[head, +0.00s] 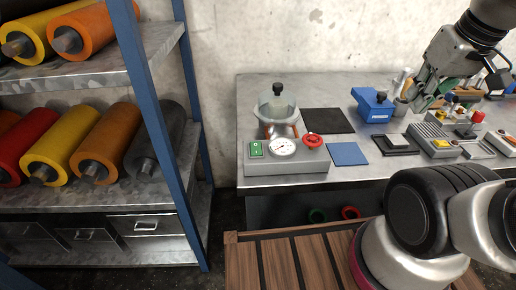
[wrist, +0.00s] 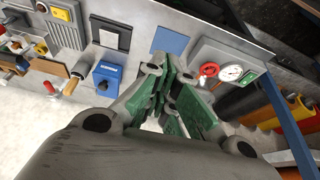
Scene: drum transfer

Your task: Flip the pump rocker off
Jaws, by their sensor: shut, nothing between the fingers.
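The pump rocker (head: 256,149) is a small green switch with white marks on the front left of a grey pump unit (head: 288,168). Which way it is tipped is too small to tell. It also shows in the wrist view (wrist: 249,76), to the right of the fingers. The unit carries a round white gauge (head: 282,147), a red knob (head: 313,141) and a glass chamber with a black knob on top (head: 277,103). My gripper (head: 418,100) is shut and empty, raised over the right part of the bench, well apart from the rocker. Its green finger pads also show in the wrist view (wrist: 170,78).
On the bench (head: 350,90) lie a black mat (head: 328,120) and a blue mat (head: 348,154). A blue box (head: 373,106) and a grey unit with a yellow button (head: 440,144) stand farther right. A shelf with colored rolls (head: 60,160) stands left.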

